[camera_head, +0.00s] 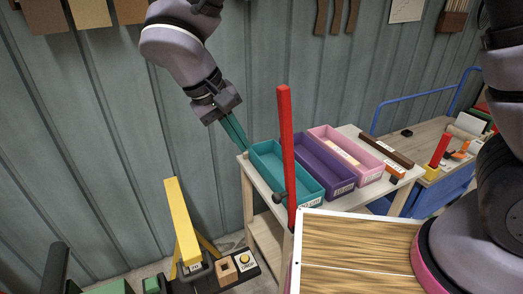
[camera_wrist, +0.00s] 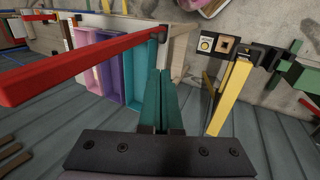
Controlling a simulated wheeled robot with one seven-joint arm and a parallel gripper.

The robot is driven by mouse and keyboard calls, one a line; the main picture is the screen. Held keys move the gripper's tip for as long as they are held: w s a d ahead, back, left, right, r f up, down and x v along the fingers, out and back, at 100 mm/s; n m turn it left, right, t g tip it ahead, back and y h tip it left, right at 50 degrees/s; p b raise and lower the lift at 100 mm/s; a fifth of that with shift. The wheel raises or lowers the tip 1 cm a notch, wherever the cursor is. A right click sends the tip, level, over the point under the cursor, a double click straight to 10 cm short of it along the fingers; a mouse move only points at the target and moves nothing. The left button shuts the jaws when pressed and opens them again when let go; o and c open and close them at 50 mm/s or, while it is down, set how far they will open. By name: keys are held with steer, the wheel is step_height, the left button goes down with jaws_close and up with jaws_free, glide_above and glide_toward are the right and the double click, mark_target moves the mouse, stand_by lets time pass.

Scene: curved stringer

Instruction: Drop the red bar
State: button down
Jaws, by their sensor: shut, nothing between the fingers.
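The red bar (camera_head: 287,150) stands upright in front of the bins in the head view, with a dark knob at its lower part. In the wrist view the red bar (camera_wrist: 85,68) crosses the upper left, its far end at a dark fitting. My gripper (camera_head: 241,146) has long teal fingers pointing down and to the right, left of the red bar and near the teal bin's back corner. In the wrist view my gripper (camera_wrist: 165,75) has its fingers together with nothing between them. The bar appears apart from the fingers.
Teal (camera_head: 311,200), purple (camera_head: 341,186) and pink (camera_head: 370,174) bins stand on a small wooden table. A wooden board (camera_head: 350,250) lies in front. A corrugated wall is behind.

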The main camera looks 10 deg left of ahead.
steer(key=w+d+f, duration=0.4)
steer(key=d+f, duration=0.2)
steer(key=f, duration=0.2)
steer(key=shift+w+d, duration=0.25)
steer(key=shift+w, duration=0.1)
